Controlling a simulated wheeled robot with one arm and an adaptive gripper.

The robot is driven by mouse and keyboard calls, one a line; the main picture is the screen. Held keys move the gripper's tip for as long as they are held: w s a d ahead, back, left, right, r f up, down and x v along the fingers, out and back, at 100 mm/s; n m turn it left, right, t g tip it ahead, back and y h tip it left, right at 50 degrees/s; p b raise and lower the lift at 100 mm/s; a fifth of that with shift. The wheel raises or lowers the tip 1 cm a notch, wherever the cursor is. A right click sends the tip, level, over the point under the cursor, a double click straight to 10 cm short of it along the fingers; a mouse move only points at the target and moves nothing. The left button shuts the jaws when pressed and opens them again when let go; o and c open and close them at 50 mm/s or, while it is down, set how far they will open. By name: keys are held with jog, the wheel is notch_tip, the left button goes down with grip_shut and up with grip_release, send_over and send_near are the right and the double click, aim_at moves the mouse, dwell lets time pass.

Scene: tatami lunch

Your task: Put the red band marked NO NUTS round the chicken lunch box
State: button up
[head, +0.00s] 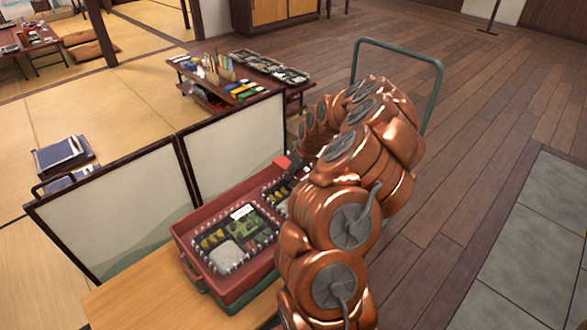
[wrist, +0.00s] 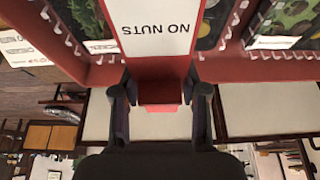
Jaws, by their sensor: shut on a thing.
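The red band (wrist: 187,66) has a white panel reading NO NUTS, upside down in the wrist view. My gripper (wrist: 160,100) is shut on the band's near red end, with one dark finger on each side. In the head view a red piece, apparently the band (head: 282,162), shows at my gripper (head: 291,171), above the crate's far side. One lunch box (head: 235,238) lies in the crate's near half. Another lunch box (head: 277,192) lies farther back, partly behind my arm. I cannot tell which is chicken, or whether the band touches a box.
A low table (head: 240,95) with colourful items and more boxes stands beyond. My arm covers the crate's right side. Wooden floor at the right is open.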

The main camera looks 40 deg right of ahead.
jog(key=shift+f+b, duration=0.75)
jog(key=shift+f, duration=2.65)
jog(key=shift+o, duration=0.3)
jog(key=shift+s+a+f+b, duration=0.1)
jog(key=shift+s+f+b, duration=0.2)
jog(key=shift+f, duration=0.35)
jog(key=shift+s+a+f, duration=0.1)
jog(key=shift+f, duration=0.1)
jog(key=shift+c, duration=0.9)
jog(key=shift+o, duration=1.4)
jog(key=shift+f, duration=0.35)
jog(key=shift+r, duration=0.15)
jog(key=c, duration=0.5)
jog(key=shift+r, duration=0.1)
jog(key=shift+o, duration=0.4)
jog(key=shift+w+d+f+b, duration=0.25)
jog(key=shift+d+f+b, duration=0.3)
jog(key=shift+f+b, duration=0.3)
